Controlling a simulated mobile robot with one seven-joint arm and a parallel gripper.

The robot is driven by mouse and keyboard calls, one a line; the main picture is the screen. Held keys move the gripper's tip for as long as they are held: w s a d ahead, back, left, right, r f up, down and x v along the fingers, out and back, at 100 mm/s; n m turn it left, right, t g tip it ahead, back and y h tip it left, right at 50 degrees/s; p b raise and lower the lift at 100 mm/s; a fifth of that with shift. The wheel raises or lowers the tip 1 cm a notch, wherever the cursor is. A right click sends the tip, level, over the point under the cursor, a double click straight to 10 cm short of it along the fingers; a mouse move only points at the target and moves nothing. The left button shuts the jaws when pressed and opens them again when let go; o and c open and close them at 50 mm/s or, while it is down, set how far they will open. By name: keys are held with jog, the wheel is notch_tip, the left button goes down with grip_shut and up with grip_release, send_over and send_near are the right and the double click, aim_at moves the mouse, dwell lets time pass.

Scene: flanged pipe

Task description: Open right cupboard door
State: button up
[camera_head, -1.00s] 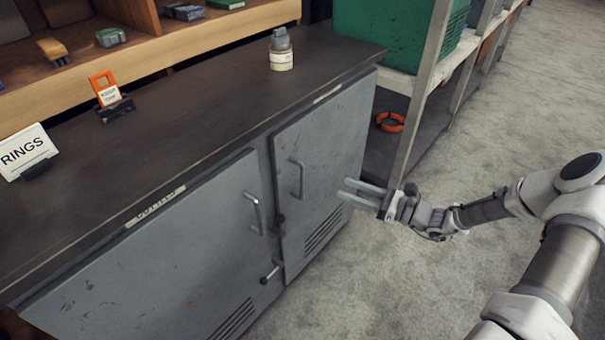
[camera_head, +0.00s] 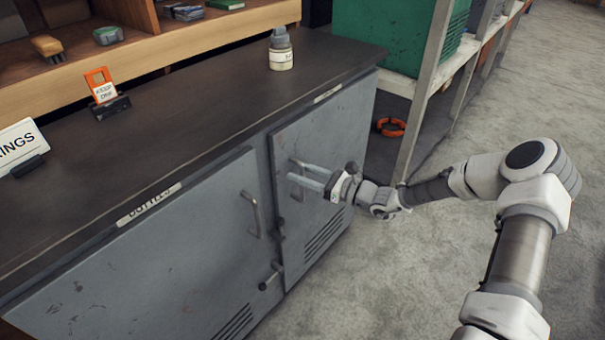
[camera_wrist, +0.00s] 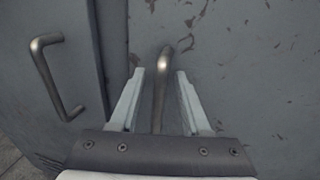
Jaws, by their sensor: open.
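The right cupboard door (camera_head: 330,165) is grey metal, with a vent low down, and looks shut. Its bar handle (camera_head: 301,190) is partly hidden behind my gripper (camera_head: 305,174) in the head view. In the wrist view my gripper (camera_wrist: 160,85) is open, and the right door's handle (camera_wrist: 161,90) shows between its two fingers. The fingers stand on either side of the bar; I cannot tell whether they touch it.
The left cupboard door (camera_head: 160,250) has its own handle (camera_head: 252,212), also seen at the left of the wrist view (camera_wrist: 50,80). A small latch (camera_head: 271,275) sits between the doors. A labelled jar (camera_head: 281,52) stands on the dark countertop (camera_head: 180,140). The floor (camera_head: 480,250) is clear.

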grip_shut()
dwell(1.4)
